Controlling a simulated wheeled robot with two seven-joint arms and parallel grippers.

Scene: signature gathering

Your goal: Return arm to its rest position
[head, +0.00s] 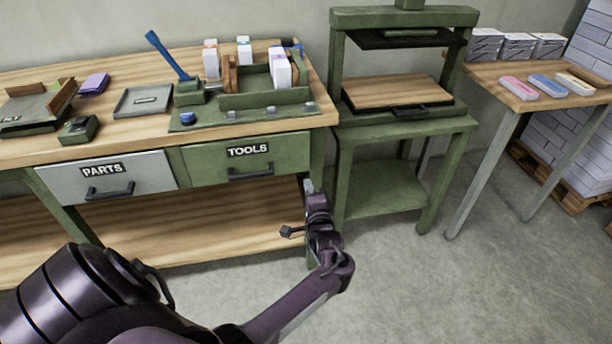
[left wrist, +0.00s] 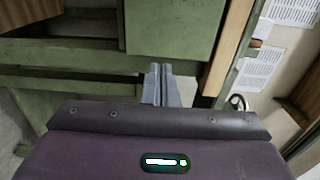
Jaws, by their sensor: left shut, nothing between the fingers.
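My left arm comes in from the bottom left in the head view, with its gripper (head: 309,186) in front of the workbench's right front leg, beside the green TOOLS drawer (head: 247,155). The gripper's two fingers are shut together with nothing between them. In the left wrist view the closed fingers (left wrist: 161,84) point away from the purple wrist body toward green framework. I cannot tell whether the fingertips touch the bench. My right gripper is not in view.
The workbench (head: 150,133) holds a grey tray (head: 143,100), a blue-handled lever tool (head: 170,57) and upright boxes. A green press (head: 400,110) stands to its right. A side table (head: 500,88) carries coloured packs. The grey floor (head: 400,290) at front right is clear.

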